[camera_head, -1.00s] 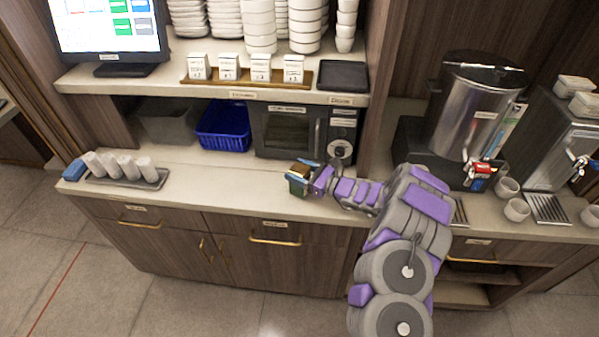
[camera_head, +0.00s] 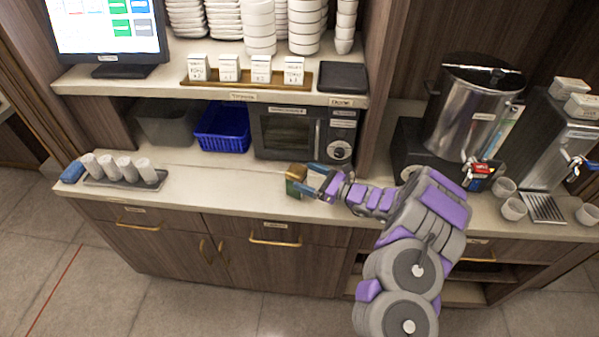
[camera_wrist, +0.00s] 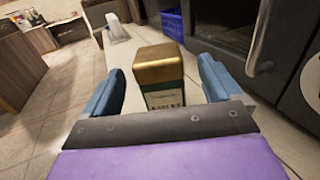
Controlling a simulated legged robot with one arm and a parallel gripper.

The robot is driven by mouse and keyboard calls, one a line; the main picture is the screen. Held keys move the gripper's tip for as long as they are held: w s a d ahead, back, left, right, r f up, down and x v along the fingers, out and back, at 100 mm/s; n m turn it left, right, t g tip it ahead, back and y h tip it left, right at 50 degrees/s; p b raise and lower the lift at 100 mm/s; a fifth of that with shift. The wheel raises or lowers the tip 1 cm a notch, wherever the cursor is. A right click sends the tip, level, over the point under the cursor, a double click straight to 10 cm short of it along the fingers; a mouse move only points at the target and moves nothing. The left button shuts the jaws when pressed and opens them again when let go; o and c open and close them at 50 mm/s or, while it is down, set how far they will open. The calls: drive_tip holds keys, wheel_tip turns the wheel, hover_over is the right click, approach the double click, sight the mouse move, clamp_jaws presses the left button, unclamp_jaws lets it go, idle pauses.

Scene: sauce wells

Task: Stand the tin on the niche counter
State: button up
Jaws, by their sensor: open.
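The tin (camera_head: 295,181) stands upright on the niche counter (camera_head: 220,187), in front of the microwave. It has a gold lid and a dark green body with a pale label; in the wrist view the tin (camera_wrist: 160,78) stands just ahead, between and beyond the finger tips. My gripper (camera_head: 311,180) is open at the tin's right side, with blue fingers apart. In the wrist view my gripper (camera_wrist: 160,85) shows a finger on each side, with gaps between them and the tin. The tin's lower part is hidden there by the gripper body.
A microwave (camera_head: 290,132) and a blue basket (camera_head: 223,128) stand at the back under the shelf. A tray (camera_head: 125,181) with several rolled white towels lies at the left. A metal urn (camera_head: 470,110) and cups stand at the right. The counter left of the tin is clear.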

drive_tip(key=v, duration=0.8)
drive_tip(key=s+a+r+n+g+y, duration=0.1)
drive_tip(key=s+a+r+n+g, duration=0.6)
drive_tip(key=r, duration=0.4)
drive_tip(key=s+a+r+n+g+h, duration=0.2)
drive_tip(key=s+r+n+g, duration=0.15)
drive_tip(key=s, duration=0.35)
drive_tip(key=s+a+r+n+g+h, duration=0.25)
drive_tip(key=s+r+n, duration=0.25)
drive_tip(key=s, duration=0.3)
drive_tip(key=s+d+n+h, duration=0.5)
drive_tip(key=s+h, duration=0.1)
drive_tip(key=s, duration=0.6)
drive_tip(key=s+d+n+t+h, duration=0.1)
drive_tip(key=s+d+h, duration=0.2)
drive_tip(key=s+d, duration=0.2)
drive_tip(key=s+d+n+t+h, duration=0.1)
drive_tip(key=s+d+h, duration=0.3)
drive_tip(key=d, duration=0.6)
drive_tip(key=shift+s+d+r+t+p, duration=0.2)
drive_tip(key=shift+s+r+t+p, duration=0.15)
drive_tip(key=shift+s+t, duration=0.5)
